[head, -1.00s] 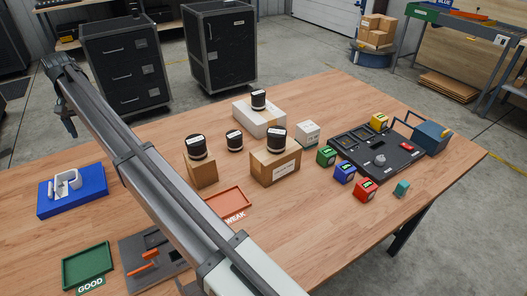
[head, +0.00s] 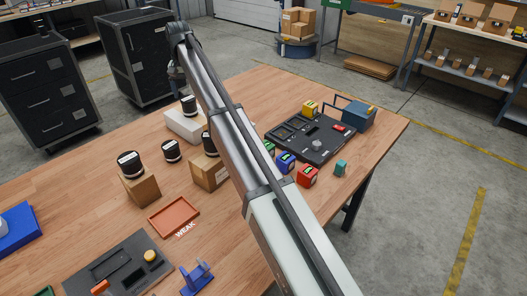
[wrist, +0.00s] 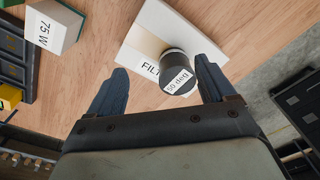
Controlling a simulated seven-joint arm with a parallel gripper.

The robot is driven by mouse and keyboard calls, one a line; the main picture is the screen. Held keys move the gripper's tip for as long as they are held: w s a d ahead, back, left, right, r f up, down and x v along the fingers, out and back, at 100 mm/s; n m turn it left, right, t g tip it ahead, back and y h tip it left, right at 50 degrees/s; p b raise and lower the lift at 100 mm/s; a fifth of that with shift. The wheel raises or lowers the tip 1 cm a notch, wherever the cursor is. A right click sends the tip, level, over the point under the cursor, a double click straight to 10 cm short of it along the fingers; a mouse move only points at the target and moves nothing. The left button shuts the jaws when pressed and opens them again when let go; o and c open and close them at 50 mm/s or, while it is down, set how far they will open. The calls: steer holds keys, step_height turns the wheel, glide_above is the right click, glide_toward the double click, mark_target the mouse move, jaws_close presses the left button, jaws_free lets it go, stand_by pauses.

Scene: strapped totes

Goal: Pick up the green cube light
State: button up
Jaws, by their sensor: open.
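My gripper (head: 176,72) is at the far end of my arm, well away from the green cube. In the wrist view my gripper (wrist: 161,65) is open and empty. Between its fingers in the picture is a black cylinder (wrist: 176,67) labelled "50 deg". The green cube does not show in the wrist view.
A white box (head: 184,126) bears a black-capped cylinder. Brown boxes (head: 140,187) and an orange tray (head: 174,216) stand left of my arm. The dark panel (head: 298,142), yellow cube (head: 310,107) and blue case (head: 352,112) lie to the right.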

steer(key=s+d+f+n, duration=0.1)
steer(key=s+d, duration=0.2)
steer(key=d, duration=1)
steer(key=s+d+f+n, duration=0.1)
steer(key=s+d, duration=0.2)
steer(key=d, duration=1)
steer(key=s+f+n, duration=0.1)
steer(key=s+n, duration=0.2)
steer(key=n, duration=0.9)
steer(key=s+f+n, duration=0.1)
steer(key=s+n, duration=0.3)
steer(key=n, duration=0.8)
steer(key=shift+n+g, duration=0.3)
steer(key=f, duration=1.3)
steer(key=shift+d+f, duration=0.1)
steer(key=shift+d, duration=0.3)
steer(key=c, duration=1.2)
